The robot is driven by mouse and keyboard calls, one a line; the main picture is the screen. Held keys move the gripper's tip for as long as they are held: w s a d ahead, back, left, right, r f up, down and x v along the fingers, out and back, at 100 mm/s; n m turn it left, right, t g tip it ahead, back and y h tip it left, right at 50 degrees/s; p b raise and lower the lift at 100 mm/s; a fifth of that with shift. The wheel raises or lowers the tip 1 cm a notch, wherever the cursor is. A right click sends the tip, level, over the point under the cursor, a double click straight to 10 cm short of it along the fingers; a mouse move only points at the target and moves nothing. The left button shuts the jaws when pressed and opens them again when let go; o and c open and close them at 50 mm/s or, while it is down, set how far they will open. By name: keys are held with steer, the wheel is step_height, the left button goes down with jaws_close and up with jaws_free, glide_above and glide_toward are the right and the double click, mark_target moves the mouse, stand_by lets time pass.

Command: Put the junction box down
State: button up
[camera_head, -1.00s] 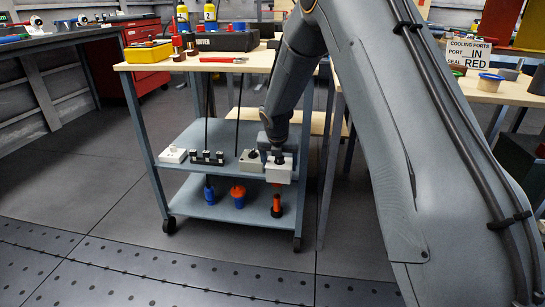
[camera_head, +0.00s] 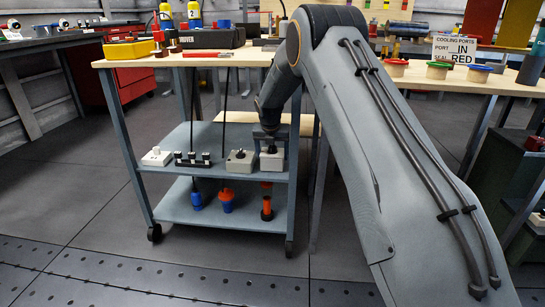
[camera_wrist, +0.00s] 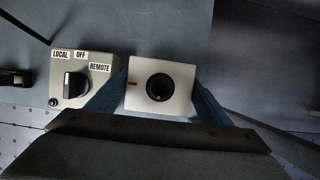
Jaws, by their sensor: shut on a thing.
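The junction box (camera_head: 271,161), a white box with a black round opening or knob and a small red mark, is at the right end of the trolley's middle shelf (camera_head: 215,172). My gripper (camera_head: 270,145) points down and is shut on it. In the wrist view the junction box (camera_wrist: 160,104) sits between my two blue-grey fingers. It looks upright and on or just above the shelf; I cannot tell if it touches. A grey selector switch box (camera_head: 240,162) marked LOCAL, OFF, REMOTE stands close on its left, and also shows in the wrist view (camera_wrist: 82,98).
A white box (camera_head: 157,157) and a black block with white tops (camera_head: 192,160) stand further left on this shelf. Blue (camera_head: 196,196), orange (camera_head: 227,200) and orange-black (camera_head: 266,208) parts stand on the shelf below. A wooden top (camera_head: 150,60) covers the trolley.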

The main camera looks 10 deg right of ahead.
steer(key=shift+f, duration=0.1)
steer(key=o, duration=1)
